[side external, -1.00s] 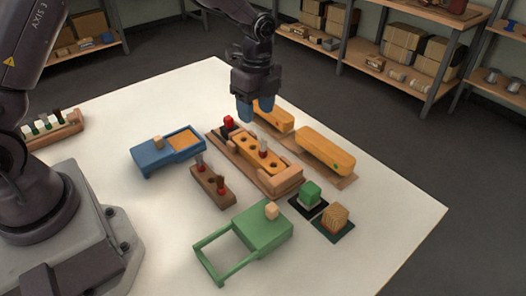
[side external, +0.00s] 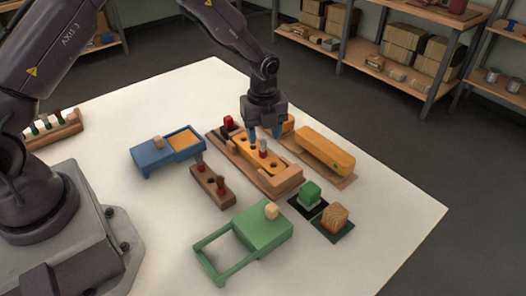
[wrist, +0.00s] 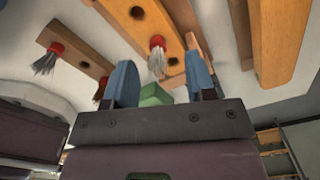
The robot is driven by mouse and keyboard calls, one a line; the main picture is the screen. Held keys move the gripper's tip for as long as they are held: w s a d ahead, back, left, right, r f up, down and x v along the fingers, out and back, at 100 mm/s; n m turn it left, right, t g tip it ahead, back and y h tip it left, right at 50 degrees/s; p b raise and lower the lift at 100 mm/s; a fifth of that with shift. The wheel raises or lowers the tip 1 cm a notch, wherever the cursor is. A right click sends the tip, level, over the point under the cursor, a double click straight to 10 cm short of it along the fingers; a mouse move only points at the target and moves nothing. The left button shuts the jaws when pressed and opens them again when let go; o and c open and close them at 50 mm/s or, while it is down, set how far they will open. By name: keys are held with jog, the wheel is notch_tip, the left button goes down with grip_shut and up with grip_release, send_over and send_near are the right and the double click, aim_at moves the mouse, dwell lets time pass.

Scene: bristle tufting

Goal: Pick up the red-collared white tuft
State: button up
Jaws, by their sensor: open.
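A red-collared tuft with pale, whitish bristles (wrist: 157,62) stands upright in a hole of the yellow block (wrist: 128,12). In the side external view the tuft (side external: 263,150) stands in the yellow block (side external: 245,148). My gripper (side external: 264,135) is open, its blue fingers low over the block close to the tuft's top. In the wrist view the tuft appears between the two blue fingers (wrist: 160,60); I cannot tell if either touches it. A brown rack (side external: 210,188) holds a grey red-collared tuft (side external: 199,163) and a darker red-collared one (side external: 220,184).
A long yellow brush body (side external: 325,150) lies to the right of the block. A blue box (side external: 155,155) and a green frame (side external: 262,232) stand left and in front. A green cube (side external: 310,192) and a bristly block (side external: 336,217) sit at front right.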

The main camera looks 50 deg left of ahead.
aim_at(263, 140)
jog(key=f, duration=0.4)
jog(key=shift+s+d+f, duration=0.15)
jog(key=shift+s+f, duration=0.05)
jog(key=shift+s, duration=0.1)
jog(key=shift+c, duration=0.5)
grip_shut()
